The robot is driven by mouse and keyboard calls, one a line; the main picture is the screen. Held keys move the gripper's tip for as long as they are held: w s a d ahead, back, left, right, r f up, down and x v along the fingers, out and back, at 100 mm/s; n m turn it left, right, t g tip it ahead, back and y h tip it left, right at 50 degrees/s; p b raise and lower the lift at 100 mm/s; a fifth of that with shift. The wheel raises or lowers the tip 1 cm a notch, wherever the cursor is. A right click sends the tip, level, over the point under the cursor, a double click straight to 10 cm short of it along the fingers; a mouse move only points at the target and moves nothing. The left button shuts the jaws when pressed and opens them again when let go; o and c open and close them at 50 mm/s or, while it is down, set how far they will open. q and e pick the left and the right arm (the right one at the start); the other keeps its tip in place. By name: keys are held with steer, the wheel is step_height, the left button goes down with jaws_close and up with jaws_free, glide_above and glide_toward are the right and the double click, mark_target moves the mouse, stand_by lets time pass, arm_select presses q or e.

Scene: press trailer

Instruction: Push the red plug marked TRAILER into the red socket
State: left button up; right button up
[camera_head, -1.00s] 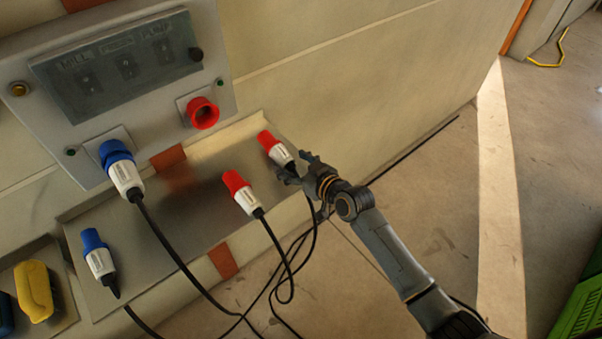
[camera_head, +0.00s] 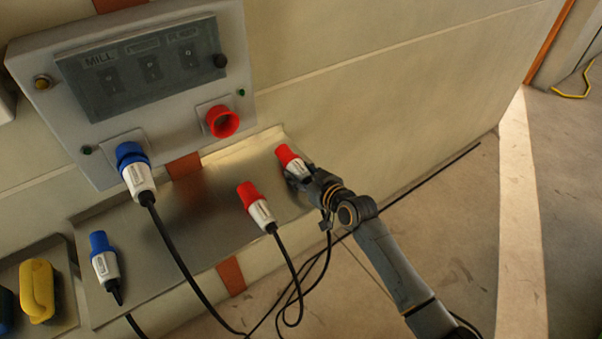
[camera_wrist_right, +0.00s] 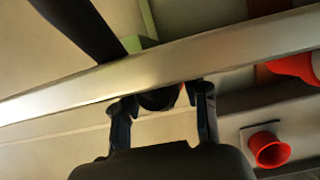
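The red socket (camera_head: 222,121) is on the lower right of the grey wall panel. It also shows in the right wrist view (camera_wrist_right: 268,149). Two red-tipped plugs with white bodies and black cables lie on the metal shelf: a right one (camera_head: 289,156) and a middle one (camera_head: 256,205). Their markings are too small to read. My right gripper (camera_head: 299,178) is at the rear of the right plug. In the right wrist view its two fingers (camera_wrist_right: 163,100) stand apart, with a dark round end between them and gaps beside it. My left gripper is out of view.
A blue plug (camera_head: 136,171) sits in the panel's left socket. Another blue plug (camera_head: 103,257) lies on the shelf (camera_head: 205,226) at left. Black cables hang over the shelf's front edge. A yellow object (camera_head: 37,290) is at far left. The wall right of the panel is clear.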

steer(key=c, duration=0.6)
steer(key=shift+s+d+r+p, duration=0.5)
steer(key=shift+s+r+p, duration=0.1)
steer(key=shift+p, duration=0.35)
steer(key=shift+r+p+v, duration=0.15)
steer(key=shift+p+v, duration=0.6)
steer(key=shift+v, duration=0.1)
steer(key=shift+r+p+v, duration=0.15)
steer(key=shift+p+v, duration=0.55)
steer(key=shift+v, duration=0.15)
steer(key=shift+s+r, duration=0.1)
steer(key=shift+s, duration=0.05)
steer(key=shift+d, duration=0.1)
